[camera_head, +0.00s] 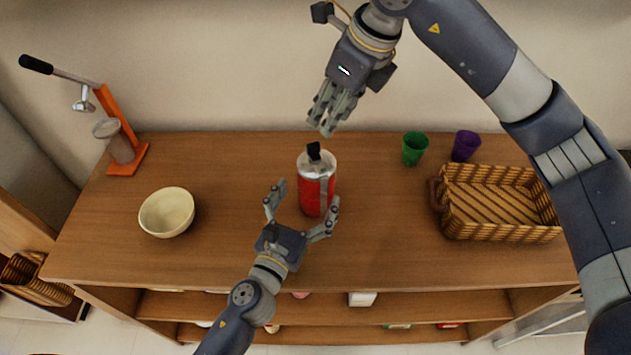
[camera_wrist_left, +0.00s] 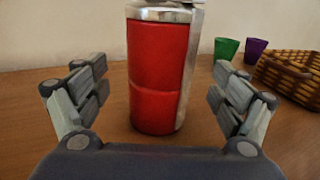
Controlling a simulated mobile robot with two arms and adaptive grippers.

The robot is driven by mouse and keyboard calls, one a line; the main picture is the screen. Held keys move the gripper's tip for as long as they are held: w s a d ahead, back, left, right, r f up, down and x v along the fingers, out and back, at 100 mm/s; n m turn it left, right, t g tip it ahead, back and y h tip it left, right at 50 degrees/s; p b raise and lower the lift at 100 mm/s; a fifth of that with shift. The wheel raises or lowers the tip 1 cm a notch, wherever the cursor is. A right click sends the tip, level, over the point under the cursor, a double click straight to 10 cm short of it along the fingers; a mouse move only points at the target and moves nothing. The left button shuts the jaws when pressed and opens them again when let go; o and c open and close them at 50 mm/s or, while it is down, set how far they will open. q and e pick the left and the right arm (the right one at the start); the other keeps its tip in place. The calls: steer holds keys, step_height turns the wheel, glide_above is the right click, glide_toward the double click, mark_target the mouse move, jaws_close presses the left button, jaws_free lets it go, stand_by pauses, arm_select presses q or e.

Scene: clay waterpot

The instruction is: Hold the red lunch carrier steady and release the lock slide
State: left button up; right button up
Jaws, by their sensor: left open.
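The red lunch carrier (camera_head: 311,196) stands upright near the middle of the wooden table, with a silvery top and a black piece on it. It also shows in the left wrist view (camera_wrist_left: 157,75), where a grey metal strip runs down its right side. My left gripper (camera_head: 304,194) is open in front of the carrier, its fingers spread to either side; in the wrist view gaps show between both fingers and the carrier. My right gripper (camera_head: 326,128) is above and behind the carrier, fingers pointing down, close together and apart from it. Whether its fingers are shut is unclear.
A cream bowl (camera_head: 167,213) and an orange lever press (camera_head: 126,150) stand on the left. A green cup (camera_head: 414,148), a purple cup (camera_head: 465,145) and a wicker basket (camera_head: 500,233) are on the right. The table (camera_head: 250,160) is clear around the carrier.

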arm_select(q)
steer(key=shift+x, duration=2.45)
